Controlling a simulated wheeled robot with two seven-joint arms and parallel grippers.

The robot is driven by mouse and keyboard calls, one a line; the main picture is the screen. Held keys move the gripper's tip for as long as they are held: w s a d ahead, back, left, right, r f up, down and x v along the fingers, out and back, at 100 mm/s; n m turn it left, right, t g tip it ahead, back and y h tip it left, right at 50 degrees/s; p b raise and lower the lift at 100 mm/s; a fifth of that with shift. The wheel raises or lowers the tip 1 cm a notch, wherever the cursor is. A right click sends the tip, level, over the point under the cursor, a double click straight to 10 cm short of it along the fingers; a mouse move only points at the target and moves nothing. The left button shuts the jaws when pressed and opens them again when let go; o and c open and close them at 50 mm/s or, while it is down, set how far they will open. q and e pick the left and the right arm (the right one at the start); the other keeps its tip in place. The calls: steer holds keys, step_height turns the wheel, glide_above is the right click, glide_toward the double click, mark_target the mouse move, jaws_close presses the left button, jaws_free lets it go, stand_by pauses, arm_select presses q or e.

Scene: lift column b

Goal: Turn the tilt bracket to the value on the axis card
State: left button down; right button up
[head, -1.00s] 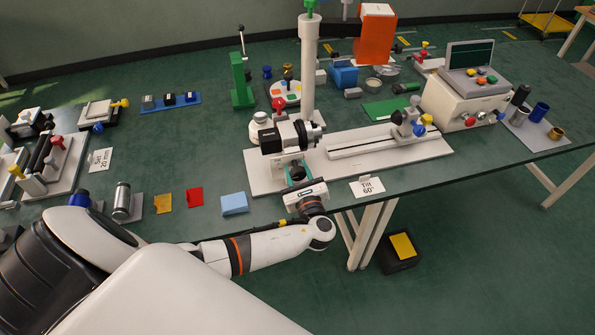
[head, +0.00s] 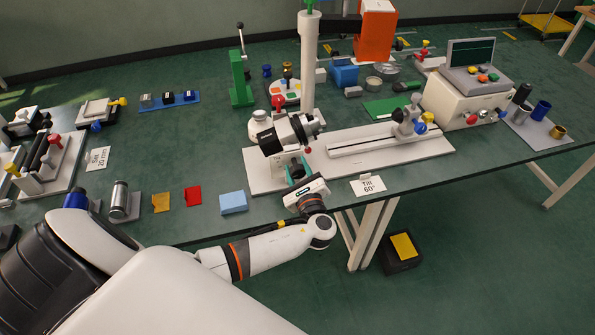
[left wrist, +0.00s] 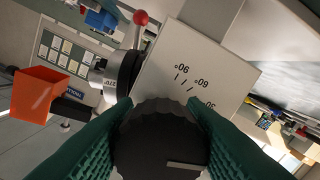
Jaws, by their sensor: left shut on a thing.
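The tilt bracket (head: 285,134) stands on a white base plate at the bench's front edge and carries a white and black cylindrical body, which sits tilted with its right end higher. My left gripper (head: 297,172) is at its front, turned at a slant. In the left wrist view, the teal fingers of my left gripper (left wrist: 160,142) are shut on a black ribbed knob (left wrist: 160,115). Behind the knob is a white scale plate (left wrist: 200,75) with tick marks and upside-down numbers, partly hidden. The axis card (head: 368,186) reads "Tilt 60°". My right gripper is not in view.
A white post (head: 308,65) rises behind the bracket. A rail with a slider (head: 408,122) lies to its right. A light blue block (head: 233,202) lies left of my gripper. A red-knobbed lever (left wrist: 140,18) stands near the scale plate.

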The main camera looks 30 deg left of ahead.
arm_select(q)
steer(key=shift+n+b, duration=1.55)
steer(key=shift+n, duration=0.75)
steer(key=shift+n+b, duration=1.7)
steer(key=shift+n, duration=0.3)
steer(key=shift+r, duration=0.1)
steer(key=c, duration=0.9)
jaws_free()
steer(key=b+v, duration=0.2)
steer(key=v, duration=1)
